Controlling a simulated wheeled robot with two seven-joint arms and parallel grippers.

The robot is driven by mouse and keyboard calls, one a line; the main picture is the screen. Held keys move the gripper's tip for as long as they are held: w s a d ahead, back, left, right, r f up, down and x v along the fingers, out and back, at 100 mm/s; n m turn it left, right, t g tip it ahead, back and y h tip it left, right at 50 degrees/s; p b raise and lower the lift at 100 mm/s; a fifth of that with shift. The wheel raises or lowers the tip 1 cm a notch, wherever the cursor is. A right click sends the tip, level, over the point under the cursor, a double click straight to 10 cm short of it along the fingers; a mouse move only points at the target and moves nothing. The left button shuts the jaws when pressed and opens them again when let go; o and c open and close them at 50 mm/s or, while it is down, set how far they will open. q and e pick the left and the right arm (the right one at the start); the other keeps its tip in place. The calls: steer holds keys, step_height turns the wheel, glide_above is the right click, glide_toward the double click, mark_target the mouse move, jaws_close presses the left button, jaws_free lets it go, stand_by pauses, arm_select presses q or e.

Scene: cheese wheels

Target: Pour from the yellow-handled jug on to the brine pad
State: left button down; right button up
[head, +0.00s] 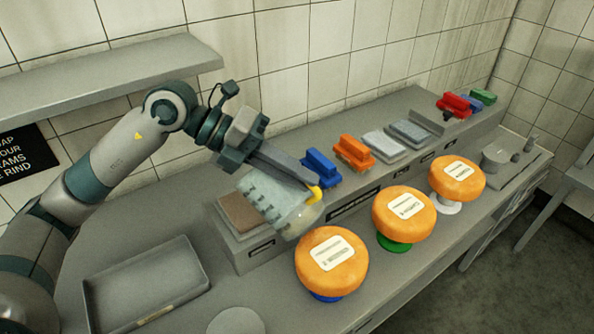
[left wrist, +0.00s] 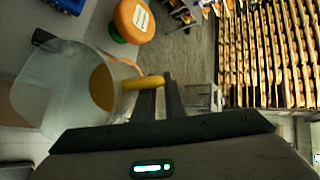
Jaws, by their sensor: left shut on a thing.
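The jug (head: 268,199) is clear with pale markings and a yellow handle (head: 316,193). My left gripper (head: 308,180) is shut on the handle and holds the jug strongly tilted above the raised ledge. In the left wrist view the jug (left wrist: 52,88) lies left of my fingers (left wrist: 162,88), with a yellow-orange round patch showing through it. A brown pad (head: 238,213) sits on the ledge just left of the jug, partly hidden by it. Two grey pads (head: 383,146) lie farther right. I cannot tell which pad is the brine pad. No stream shows. My right gripper is out of view.
Several orange cheese wheels (head: 331,262) stand on coloured stands along the front. Blue (head: 321,167) and orange (head: 354,153) brushes sit on the ledge. An empty grey tray (head: 146,287) is at the lower left. A wall shelf (head: 110,76) is above my left arm.

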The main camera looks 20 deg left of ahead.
arm_select(q)
steer(key=shift+s+d+r+y+p, duration=0.2)
steer(key=shift+d+y+p, duration=0.25)
steer(key=shift+p, duration=0.25)
steer(key=shift+s+d+f+m+y+p, duration=0.15)
steer(key=shift+d+f+m+y+p, duration=0.15)
steer(key=shift+d+f+y+p, duration=0.2)
steer(key=shift+a+f, duration=0.1)
steer(key=shift+f, duration=0.05)
